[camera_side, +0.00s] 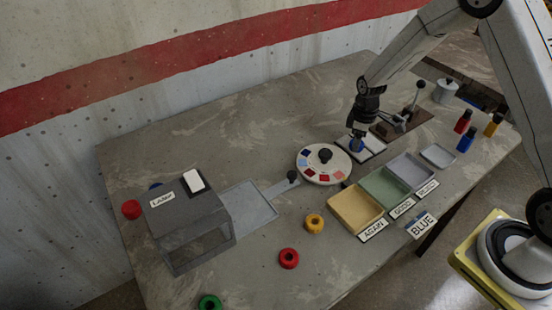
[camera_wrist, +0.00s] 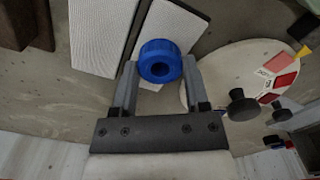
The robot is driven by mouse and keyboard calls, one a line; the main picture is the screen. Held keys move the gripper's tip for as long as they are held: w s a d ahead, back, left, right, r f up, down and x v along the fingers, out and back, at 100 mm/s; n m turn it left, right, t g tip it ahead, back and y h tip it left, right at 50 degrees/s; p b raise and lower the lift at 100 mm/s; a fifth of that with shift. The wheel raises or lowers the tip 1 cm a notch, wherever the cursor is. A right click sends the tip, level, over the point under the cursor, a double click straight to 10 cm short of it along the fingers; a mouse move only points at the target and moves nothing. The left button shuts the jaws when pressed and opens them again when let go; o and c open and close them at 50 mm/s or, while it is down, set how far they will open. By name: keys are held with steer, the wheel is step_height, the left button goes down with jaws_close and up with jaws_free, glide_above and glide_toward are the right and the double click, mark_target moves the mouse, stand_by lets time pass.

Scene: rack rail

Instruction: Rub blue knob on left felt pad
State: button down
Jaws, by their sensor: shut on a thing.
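In the side view the knob (camera_side: 356,146) sits under my gripper (camera_side: 357,138), at the near left end of the white felt pads (camera_side: 375,144). The wrist view shows two pale pads: one at left (camera_wrist: 98,32) and one at right (camera_wrist: 175,24), with a dark strip between. The knob overlaps the near end of the right-hand one in that view. I cannot tell whether it touches the felt.
A round colour dial (camera_side: 312,172) stands close beside the pads. Yellow, green and grey bins (camera_side: 357,222) lie in front. A lever on a brown base (camera_side: 413,108) and several small bottles (camera_side: 464,121) stand to the right. A lamp box (camera_side: 187,230) is at left.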

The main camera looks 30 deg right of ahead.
mark_target(347, 142)
steer(key=shift+w, duration=0.35)
steer(key=shift+w, duration=0.2)
steer(key=shift+w, duration=0.55)
steer(key=shift+w, duration=0.1)
steer(key=shift+w+f, duration=0.1)
steer(key=shift+w, duration=0.45)
steer(key=shift+s, duration=0.75)
steer(key=shift+s, duration=0.15)
